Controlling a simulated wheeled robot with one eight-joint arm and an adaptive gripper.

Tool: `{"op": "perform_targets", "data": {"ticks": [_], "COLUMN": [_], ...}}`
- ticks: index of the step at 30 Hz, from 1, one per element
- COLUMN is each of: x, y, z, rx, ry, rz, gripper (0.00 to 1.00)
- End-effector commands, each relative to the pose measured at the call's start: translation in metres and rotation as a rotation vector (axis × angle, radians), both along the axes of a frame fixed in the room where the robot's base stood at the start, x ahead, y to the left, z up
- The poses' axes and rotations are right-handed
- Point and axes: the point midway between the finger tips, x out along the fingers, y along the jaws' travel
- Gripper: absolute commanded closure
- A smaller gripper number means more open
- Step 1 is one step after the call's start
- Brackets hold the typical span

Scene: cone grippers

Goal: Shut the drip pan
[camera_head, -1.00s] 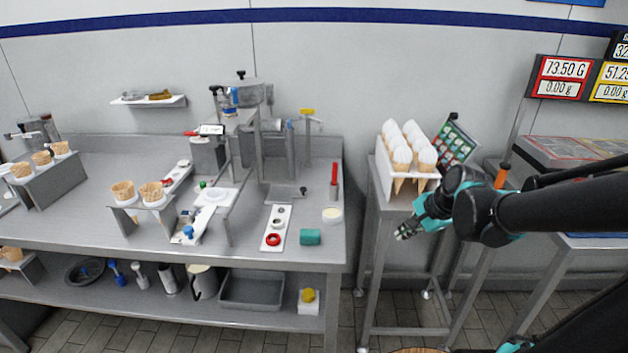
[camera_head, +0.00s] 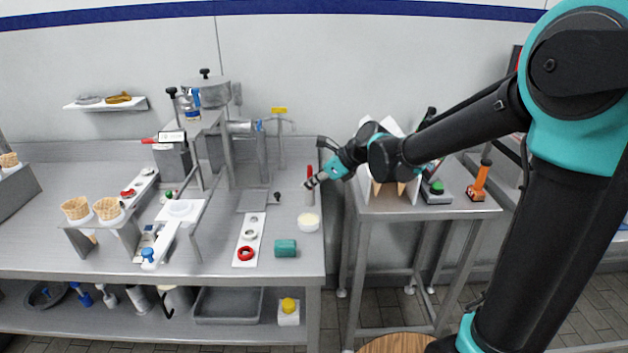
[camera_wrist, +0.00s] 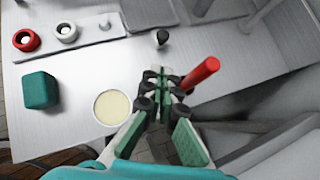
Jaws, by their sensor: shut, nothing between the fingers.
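The drip pan looks to be the flat grey tray (camera_head: 252,201) under the dispensing machine on the steel counter. A small black knob (camera_head: 277,197) stands at its right side, and a black knob also shows in the wrist view (camera_wrist: 162,38), just beyond my fingertips. I cannot tell how far the pan is pulled out. My gripper (camera_head: 309,184) is above the counter's right part, to the right of the knob and apart from it. In the wrist view its fingers (camera_wrist: 164,76) are shut and empty.
A red-handled tool (camera_wrist: 201,76) stands close beside my fingers. A cream-filled cup (camera_head: 309,222), a green block (camera_head: 285,248) and a white strip with rings (camera_head: 247,240) lie nearer the counter's front. A side table (camera_head: 430,208) stands at the right.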

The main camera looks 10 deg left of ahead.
Motion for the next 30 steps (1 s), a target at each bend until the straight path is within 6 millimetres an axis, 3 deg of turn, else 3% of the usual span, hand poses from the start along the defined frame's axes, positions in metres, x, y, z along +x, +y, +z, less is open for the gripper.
{"op": "perform_targets", "data": {"ticks": [9, 16, 30], "x": [0.009, 0.016, 0.018], "y": [0.038, 0.067, 0.074], "z": [-0.039, -0.043, -0.044], "rx": [-0.001, -0.001, -0.001], "ry": [-0.001, 0.0, 0.0], "rz": [0.003, 0.002, 0.001], "gripper": [1.0, 1.0, 1.0]}}
